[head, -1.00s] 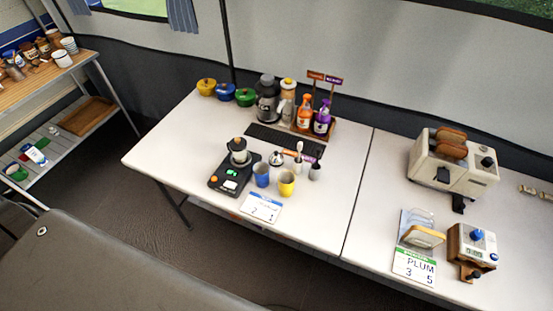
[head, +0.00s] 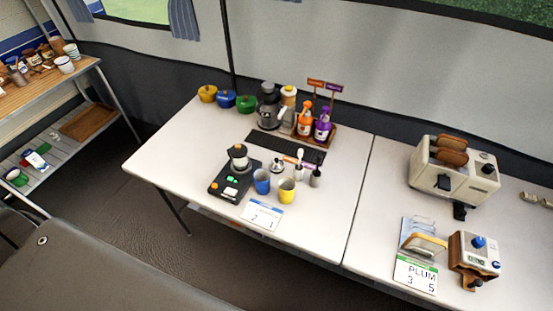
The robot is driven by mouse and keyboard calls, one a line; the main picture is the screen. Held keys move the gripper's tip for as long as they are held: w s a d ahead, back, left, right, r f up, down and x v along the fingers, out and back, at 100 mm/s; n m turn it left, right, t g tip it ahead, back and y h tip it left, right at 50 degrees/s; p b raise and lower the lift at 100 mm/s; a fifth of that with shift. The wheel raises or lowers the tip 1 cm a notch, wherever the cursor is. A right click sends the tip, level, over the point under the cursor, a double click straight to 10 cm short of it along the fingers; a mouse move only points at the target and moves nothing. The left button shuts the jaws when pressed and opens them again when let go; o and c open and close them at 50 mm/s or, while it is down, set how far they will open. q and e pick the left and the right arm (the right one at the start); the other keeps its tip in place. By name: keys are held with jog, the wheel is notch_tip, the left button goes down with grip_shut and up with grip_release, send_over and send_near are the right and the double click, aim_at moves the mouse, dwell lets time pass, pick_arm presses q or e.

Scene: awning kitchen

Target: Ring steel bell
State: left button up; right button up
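A small steel bell (head: 277,166) stands on the left white table, just behind the blue cup (head: 262,181) and the yellow cup (head: 287,191). It is silvery with a dark top and sits in front of the dark mat (head: 284,147). It is small in the head view, so fine detail is hard to tell. Neither of my grippers shows in the head view.
A black scale (head: 231,184) with a pot stands left of the cups. Small dark and white utensils (head: 315,177) stand right of the bell. Syrup bottles (head: 322,127) and a grinder (head: 268,106) stand behind. A toaster (head: 455,170) is on the right table (head: 385,190).

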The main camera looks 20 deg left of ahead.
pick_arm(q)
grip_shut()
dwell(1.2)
